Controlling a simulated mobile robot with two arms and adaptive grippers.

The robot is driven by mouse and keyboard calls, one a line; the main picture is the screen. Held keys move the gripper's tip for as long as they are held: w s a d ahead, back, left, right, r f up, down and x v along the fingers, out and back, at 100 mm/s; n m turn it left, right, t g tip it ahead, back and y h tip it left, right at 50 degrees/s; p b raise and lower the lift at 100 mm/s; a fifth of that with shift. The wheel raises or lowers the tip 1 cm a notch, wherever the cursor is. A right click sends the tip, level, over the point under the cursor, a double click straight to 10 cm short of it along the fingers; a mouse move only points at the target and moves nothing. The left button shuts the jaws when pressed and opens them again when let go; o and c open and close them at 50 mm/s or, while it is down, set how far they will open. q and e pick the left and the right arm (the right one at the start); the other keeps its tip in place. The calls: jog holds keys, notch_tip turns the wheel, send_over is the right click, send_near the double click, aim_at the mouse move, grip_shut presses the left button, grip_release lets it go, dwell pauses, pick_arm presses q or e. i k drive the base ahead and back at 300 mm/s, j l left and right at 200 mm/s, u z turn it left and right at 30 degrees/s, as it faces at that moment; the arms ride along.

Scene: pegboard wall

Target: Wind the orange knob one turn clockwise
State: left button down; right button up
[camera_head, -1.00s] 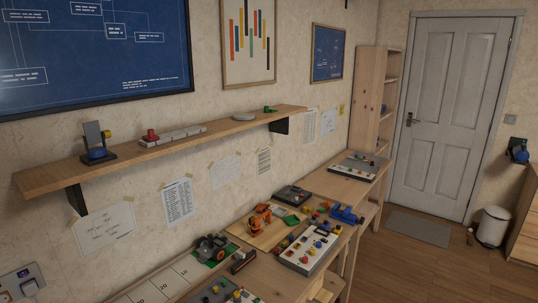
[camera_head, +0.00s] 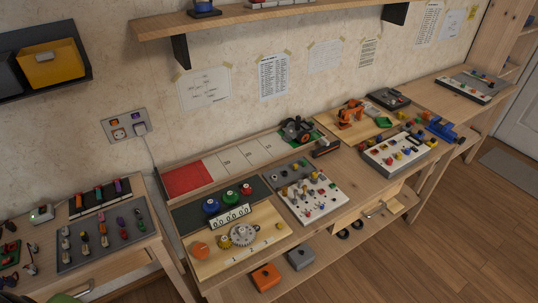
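An orange knob (camera_head: 200,250) sits at the left front of a light wooden board (camera_head: 268,255) on the long workbench. Next to it on the same board are a small yellow knob and a grey toothed dial (camera_head: 243,236). The numbers 1, 2 and 3 run along the board's front edge. Neither of my grippers is in view, and nothing touches the orange knob.
Blue, green and red knobs (camera_head: 229,200) stand behind it above a row of digits. A grey-and-white control panel (camera_head: 305,190) lies to the right. Orange (camera_head: 266,277) and grey boxes (camera_head: 300,257) sit on the lower shelf.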

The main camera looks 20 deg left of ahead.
aim_at(201, 251)
jog(key=u, duration=0.9)
